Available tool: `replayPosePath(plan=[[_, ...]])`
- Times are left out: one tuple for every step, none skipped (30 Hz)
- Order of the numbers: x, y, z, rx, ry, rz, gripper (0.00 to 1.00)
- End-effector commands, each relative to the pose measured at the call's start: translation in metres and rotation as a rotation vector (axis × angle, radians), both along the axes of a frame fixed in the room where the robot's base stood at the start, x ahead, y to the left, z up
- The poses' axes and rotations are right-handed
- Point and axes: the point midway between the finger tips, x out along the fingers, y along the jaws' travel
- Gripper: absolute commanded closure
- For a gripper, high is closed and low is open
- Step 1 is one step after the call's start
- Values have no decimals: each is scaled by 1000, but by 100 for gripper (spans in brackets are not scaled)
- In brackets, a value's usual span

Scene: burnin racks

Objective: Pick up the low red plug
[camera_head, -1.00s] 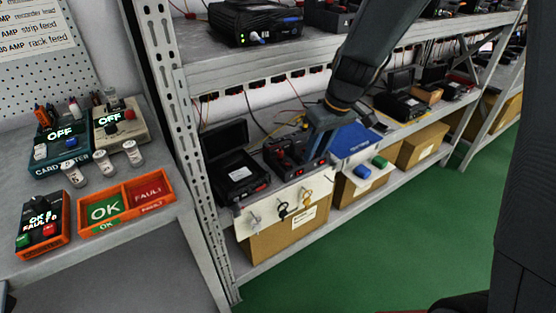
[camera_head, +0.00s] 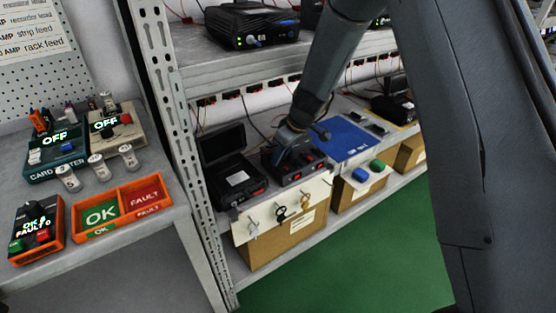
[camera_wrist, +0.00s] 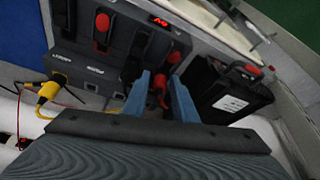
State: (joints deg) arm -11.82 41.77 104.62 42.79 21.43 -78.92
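A dark unit with red plugs (camera_head: 300,172) stands on the middle shelf. In the wrist view the unit (camera_wrist: 120,45) shows a tall red-topped plug (camera_wrist: 103,22), another red-topped part (camera_wrist: 174,57) and a low red plug (camera_wrist: 159,82). My gripper (camera_wrist: 160,90) has its two blue fingers apart, one on each side of the low red plug; I cannot tell whether they touch it. In the head view my gripper (camera_head: 284,150) is over the unit's left part, and its fingertips are hard to make out.
An open black case (camera_head: 232,178) stands left of the unit, close to my fingers in the wrist view (camera_wrist: 230,92). A blue mat (camera_head: 345,138) lies to the right. A yellow plug with a cable (camera_wrist: 46,92) is in the wrist view.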

Motion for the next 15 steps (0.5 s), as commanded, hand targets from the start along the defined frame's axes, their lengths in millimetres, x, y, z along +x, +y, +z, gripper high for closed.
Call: replayPosePath(plan=[[1, 1, -4, -1, 0, 1, 75], [1, 2, -6, -1, 0, 1, 75], [2, 2, -8, -1, 0, 1, 75], [2, 3, -9, -1, 0, 1, 75], [2, 3, -9, -1, 1, 0, 75], [2, 3, -9, -1, 1, 0, 75], [2, 3, -9, 0, 0, 0, 75], [2, 3, -9, 0, 0, 0, 75], [2, 3, -9, 0, 0, 0, 75], [2, 3, -9, 0, 0, 0, 75], [2, 3, -9, 0, 0, 0, 76], [2, 3, -9, 0, 0, 0, 83], [2, 3, -9, 0, 0, 0, 88], [2, 3, -9, 0, 0, 0, 93], [2, 3, -9, 0, 0, 0, 99]])
